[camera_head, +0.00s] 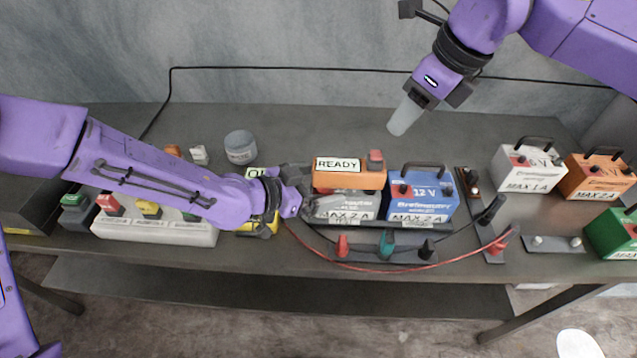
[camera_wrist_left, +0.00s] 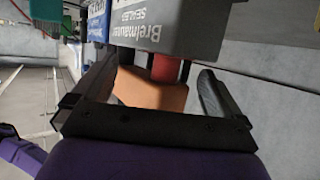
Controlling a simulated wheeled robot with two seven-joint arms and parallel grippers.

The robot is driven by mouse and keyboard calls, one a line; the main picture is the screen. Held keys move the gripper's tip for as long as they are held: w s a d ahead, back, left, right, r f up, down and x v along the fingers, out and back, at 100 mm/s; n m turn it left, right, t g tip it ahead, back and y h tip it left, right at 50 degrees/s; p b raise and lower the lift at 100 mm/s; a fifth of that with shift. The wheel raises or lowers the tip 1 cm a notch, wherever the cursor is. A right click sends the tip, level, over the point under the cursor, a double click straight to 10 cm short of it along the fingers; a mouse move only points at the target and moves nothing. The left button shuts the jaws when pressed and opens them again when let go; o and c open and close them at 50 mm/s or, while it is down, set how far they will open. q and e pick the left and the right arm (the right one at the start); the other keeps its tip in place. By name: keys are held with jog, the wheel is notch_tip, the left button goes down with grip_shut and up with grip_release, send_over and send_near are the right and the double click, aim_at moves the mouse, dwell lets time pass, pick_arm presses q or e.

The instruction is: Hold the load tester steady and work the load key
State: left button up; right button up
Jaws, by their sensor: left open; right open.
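The load tester, an orange box with a READY label (camera_head: 349,179), stands in the middle of the table, above or just behind a grey battery (camera_head: 345,206). A red key or knob (camera_head: 376,158) sits at its right end. My left gripper (camera_head: 302,187) is open at the tester's left side. In the left wrist view, an orange block (camera_wrist_left: 150,92) and a red cylinder (camera_wrist_left: 165,68) show between the open jaws (camera_wrist_left: 156,68); contact cannot be told. My right gripper (camera_head: 413,105) is open and empty, raised behind the blue battery.
A blue 12 V battery (camera_head: 422,203) stands right of the tester. A strip with coloured clips (camera_head: 360,248) and red and black leads lies in front. White (camera_head: 530,168) and orange (camera_head: 597,176) batteries stand at right. A switch panel (camera_head: 150,230) lies under my left arm.

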pick_arm(q)
jog(key=c, duration=1.6)
jog(key=shift+r, duration=0.1)
pick_arm(e)
grip_shut()
pick_arm(q)
jog(key=shift+w+r, duration=0.15)
pick_arm(e)
jog(key=shift+s, duration=0.1)
